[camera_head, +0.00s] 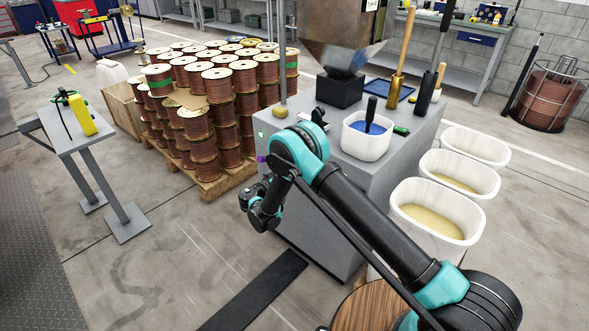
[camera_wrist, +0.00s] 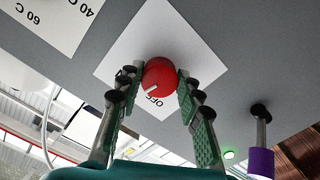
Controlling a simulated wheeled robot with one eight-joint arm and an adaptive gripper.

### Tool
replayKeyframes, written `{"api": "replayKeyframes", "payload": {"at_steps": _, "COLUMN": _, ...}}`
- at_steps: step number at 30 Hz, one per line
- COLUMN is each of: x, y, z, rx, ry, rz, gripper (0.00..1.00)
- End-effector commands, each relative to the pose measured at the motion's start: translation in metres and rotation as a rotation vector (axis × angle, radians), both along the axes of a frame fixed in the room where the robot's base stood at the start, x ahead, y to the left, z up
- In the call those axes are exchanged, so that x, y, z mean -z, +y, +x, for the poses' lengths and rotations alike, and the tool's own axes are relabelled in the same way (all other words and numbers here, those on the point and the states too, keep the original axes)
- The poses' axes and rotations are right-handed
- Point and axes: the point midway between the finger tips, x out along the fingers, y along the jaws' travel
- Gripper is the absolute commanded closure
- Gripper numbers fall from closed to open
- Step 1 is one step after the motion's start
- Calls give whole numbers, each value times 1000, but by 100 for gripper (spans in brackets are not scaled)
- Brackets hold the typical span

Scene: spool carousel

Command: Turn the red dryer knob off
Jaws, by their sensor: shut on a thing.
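In the wrist view, the round red dryer knob (camera_wrist: 159,77) sits on a white plate (camera_wrist: 125,62) on a grey panel. A short white mark on the knob points toward the printed word OFF (camera_wrist: 153,103). My gripper (camera_wrist: 157,84) is shut on the knob, with one green-padded finger on each side of it. In the head view, my arm reaches to the side of the grey cabinet (camera_head: 320,245); the knob and fingertips are hidden there.
A purple-ended lever (camera_wrist: 262,160) and a green light (camera_wrist: 229,155) are right of my gripper in the wrist view. A white tub (camera_head: 366,138) stands on the cabinet. Stacked copper spools (camera_head: 200,120) stand to the left. White bins (camera_head: 430,215) stand to the right.

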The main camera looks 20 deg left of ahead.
Motion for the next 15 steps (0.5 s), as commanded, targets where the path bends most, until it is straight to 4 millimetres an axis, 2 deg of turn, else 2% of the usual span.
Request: {"api": "replayKeyframes", "payload": {"at_steps": 15, "x": 0, "y": 0, "z": -1, "rx": -1, "ry": 186, "rz": -449, "gripper": 94}}
